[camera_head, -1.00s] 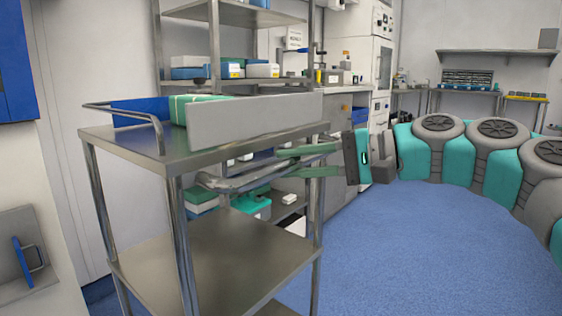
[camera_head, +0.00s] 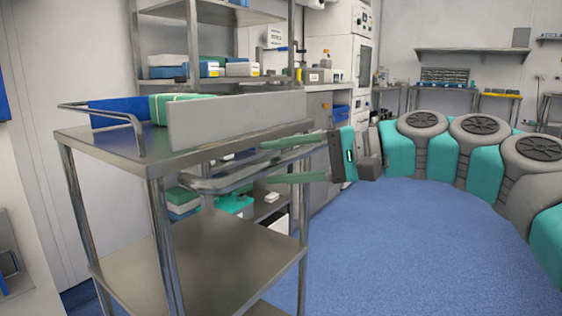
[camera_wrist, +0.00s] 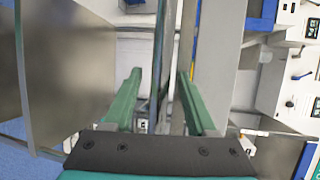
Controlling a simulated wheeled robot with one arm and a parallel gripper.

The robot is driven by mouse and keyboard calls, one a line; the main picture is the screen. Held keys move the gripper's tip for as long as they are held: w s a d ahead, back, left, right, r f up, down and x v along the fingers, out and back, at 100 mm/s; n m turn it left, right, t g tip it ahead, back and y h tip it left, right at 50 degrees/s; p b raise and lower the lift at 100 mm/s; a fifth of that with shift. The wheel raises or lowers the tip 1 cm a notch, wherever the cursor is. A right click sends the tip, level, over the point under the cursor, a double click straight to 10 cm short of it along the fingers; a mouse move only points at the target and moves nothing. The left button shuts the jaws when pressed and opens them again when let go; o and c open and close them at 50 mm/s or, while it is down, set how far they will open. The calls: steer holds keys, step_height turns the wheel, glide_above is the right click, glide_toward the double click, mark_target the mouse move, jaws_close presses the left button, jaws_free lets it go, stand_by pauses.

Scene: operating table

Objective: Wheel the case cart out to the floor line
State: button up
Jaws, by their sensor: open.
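The case cart (camera_head: 105,138) is a steel trolley with a top deck and a lower shelf (camera_head: 200,262), left of centre in the head view. A bent steel push handle (camera_head: 215,184) runs along its near right side. My gripper (camera_head: 265,160) comes in from the right with its green fingers open, one above and one below the handle in that picture. In the wrist view the open fingers (camera_wrist: 158,74) stand apart with bar-like shapes between them. I cannot tell whether either finger touches the handle. No floor line is distinguishable on the blue floor.
A grey panel (camera_head: 235,120), a green pack (camera_head: 160,106) and a blue panel (camera_head: 112,112) are on the cart's top. Steel shelving (camera_head: 215,12) stands behind. Teal and grey rounded units (camera_head: 420,150) stand right. Blue floor (camera_head: 400,250) is clear at front right.

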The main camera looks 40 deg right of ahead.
steer(key=v, duration=0.7)
steer(key=shift+s+d+p, duration=0.25)
steer(key=shift+s+p, duration=0.05)
steer(key=shift+p, duration=0.15)
